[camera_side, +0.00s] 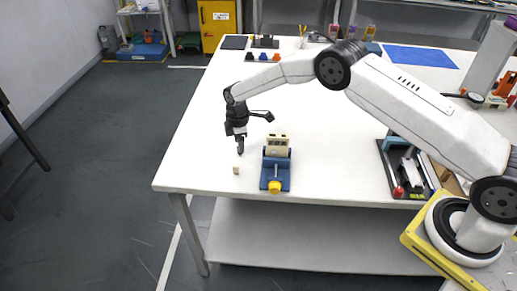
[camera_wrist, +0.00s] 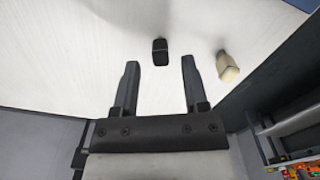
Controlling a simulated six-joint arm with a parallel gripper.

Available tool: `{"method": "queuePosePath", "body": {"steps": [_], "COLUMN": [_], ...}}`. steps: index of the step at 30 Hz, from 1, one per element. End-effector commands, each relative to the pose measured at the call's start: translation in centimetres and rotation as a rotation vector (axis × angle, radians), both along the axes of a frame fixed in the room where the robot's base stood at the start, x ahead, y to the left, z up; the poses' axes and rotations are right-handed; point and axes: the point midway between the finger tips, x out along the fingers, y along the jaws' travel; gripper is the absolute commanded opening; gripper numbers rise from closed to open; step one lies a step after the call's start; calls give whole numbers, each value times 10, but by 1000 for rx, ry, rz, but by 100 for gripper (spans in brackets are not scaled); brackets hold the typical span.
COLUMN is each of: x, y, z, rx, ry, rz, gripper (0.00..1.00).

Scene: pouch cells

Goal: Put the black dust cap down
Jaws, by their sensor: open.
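The black dust cap (camera_wrist: 160,51) shows in the wrist view as a small dark block against the white table, just beyond and between my fingertips, with a clear gap on both sides. My gripper (camera_wrist: 160,66) is open and its fingers do not touch the cap. In the side view my gripper (camera_side: 240,146) points down, low over the table's front left part. There the cap cannot be told apart from the dark fingers.
A blue fixture (camera_side: 275,172) with a yellow knob stands to the right. The white table's (camera_side: 190,160) left and front edges are near. The table's middle is clear.

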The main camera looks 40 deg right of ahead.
Motion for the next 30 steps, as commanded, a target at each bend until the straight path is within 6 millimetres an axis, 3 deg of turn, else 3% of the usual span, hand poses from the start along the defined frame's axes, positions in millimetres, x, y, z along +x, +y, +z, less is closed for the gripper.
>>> {"method": "queuePosePath", "body": {"steps": [16,22,30], "x": [0,0,0], "y": [0,0,0], "z": [83,96,98], "rx": [0,0,-1], "ry": [-1,1,1], "rz": [0,0,0], "gripper": [57,57,57]}}
